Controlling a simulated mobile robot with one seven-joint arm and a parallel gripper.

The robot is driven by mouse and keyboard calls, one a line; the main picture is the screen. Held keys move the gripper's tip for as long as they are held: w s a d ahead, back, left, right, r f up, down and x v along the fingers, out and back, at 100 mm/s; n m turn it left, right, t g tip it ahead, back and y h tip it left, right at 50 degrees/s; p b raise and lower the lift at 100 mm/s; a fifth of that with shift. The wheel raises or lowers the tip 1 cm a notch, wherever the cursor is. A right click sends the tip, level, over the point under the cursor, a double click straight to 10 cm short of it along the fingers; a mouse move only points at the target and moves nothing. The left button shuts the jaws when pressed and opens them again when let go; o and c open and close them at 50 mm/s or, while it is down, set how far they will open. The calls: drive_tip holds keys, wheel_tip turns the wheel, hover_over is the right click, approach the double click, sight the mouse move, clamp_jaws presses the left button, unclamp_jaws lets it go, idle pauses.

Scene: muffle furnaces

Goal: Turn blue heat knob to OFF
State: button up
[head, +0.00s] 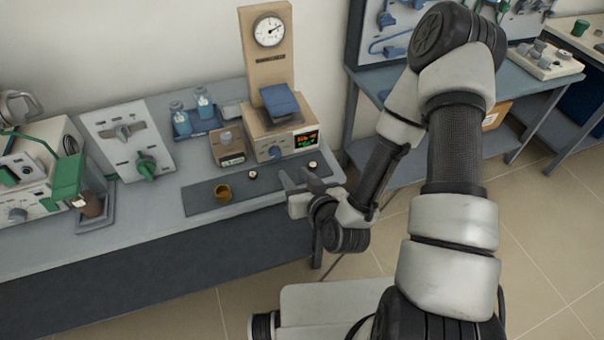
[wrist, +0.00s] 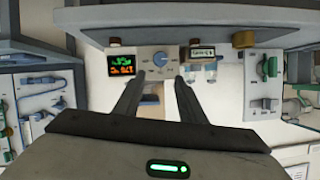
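The blue heat knob (head: 275,153) is on the front of the small beige furnace (head: 262,131), left of its lit display (head: 306,139). In the wrist view, which looks upside down, the blue knob (wrist: 160,59) is just beyond the fingertips, near the middle between them. A pale pointer mark shows on it, but I cannot read its setting. My gripper (head: 293,176) is in front of the furnace, with its fingers apart and empty. The gripper (wrist: 157,84) shows no visible contact with the knob.
A dark mat (head: 196,200) on the bench holds an amber cup (head: 223,192) and small round pieces. A labelled box (head: 228,149) stands left of the furnace. A white panel with a green knob (head: 146,167) is further left. A gauge tower (head: 267,50) rises behind.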

drive_tip(key=shift+p+v, duration=2.1)
drive_tip(key=shift+v, duration=0.05)
